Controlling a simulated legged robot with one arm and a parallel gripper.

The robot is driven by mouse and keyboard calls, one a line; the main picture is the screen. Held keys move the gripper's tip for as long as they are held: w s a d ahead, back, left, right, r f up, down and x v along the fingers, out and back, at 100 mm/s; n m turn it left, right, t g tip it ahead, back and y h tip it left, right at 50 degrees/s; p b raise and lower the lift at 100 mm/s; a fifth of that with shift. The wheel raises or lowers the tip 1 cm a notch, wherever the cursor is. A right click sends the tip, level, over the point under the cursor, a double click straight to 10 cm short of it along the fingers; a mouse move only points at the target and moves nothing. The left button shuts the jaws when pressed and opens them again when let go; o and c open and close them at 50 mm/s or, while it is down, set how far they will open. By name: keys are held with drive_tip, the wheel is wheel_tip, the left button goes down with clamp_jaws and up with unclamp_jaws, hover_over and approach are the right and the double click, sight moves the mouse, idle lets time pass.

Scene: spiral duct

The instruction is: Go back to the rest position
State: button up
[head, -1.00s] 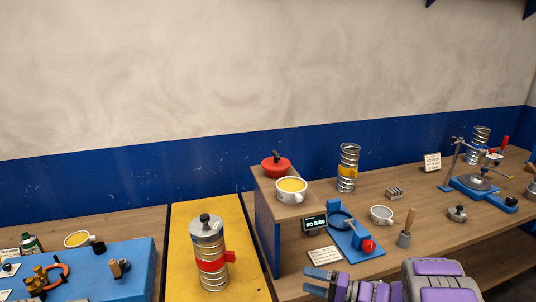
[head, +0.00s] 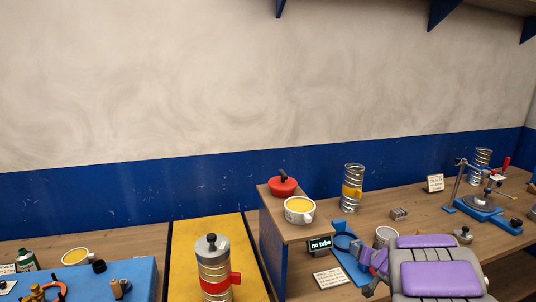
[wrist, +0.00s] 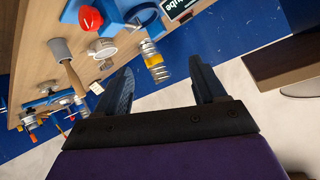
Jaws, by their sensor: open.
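My gripper (head: 368,270) shows at the lower right of the head view, at the end of my purple and grey arm, above the wooden bench. In the wrist view my gripper (wrist: 161,66) has its two dark fingers wide apart with nothing held between them. A spiral metal duct with a yellow band (head: 353,188) stands upright on the bench. It also shows beyond the fingers in the wrist view (wrist: 154,60), apart from them. Another metal duct with a red band (head: 215,272) and a dark-knobbed cap stands on the yellow board (head: 190,240).
A blue fixture (head: 350,262) stands near my gripper, beside a "no tube" display (head: 319,244). A red lidded pot (head: 283,187) and a yellow-filled cup (head: 299,209) sit on a raised wooden box. A blue clamp stand (head: 487,207) is at the right.

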drive_tip(key=s+d+r+m+g+h, duration=0.1)
drive_tip(key=s+d+r+g+h, duration=0.15)
drive_tip(key=s, duration=0.45)
drive_tip(key=s+d+r+g+h, duration=0.2)
drive_tip(key=s+d+r+h, duration=0.1)
drive_tip(key=s, duration=0.5)
drive_tip(key=s+a+n+g+y, duration=0.1)
drive_tip(key=s+a+g, duration=0.2)
drive_tip(key=s+a, duration=0.3)
drive_tip(key=s+a+f+n+g+y, duration=0.1)
drive_tip(key=s+a, duration=0.6)
drive_tip(key=s, duration=1)
drive_tip(key=s+a+n+g+y, duration=0.2)
drive_tip(key=s+a+g, duration=0.3)
drive_tip(key=s, duration=0.7)
drive_tip(key=shift+a+f+n+y, duration=0.4)
drive_tip(key=shift+a+y, duration=0.25)
drive_tip(key=shift+a, duration=0.35)
drive_tip(key=shift+a, duration=0.1)
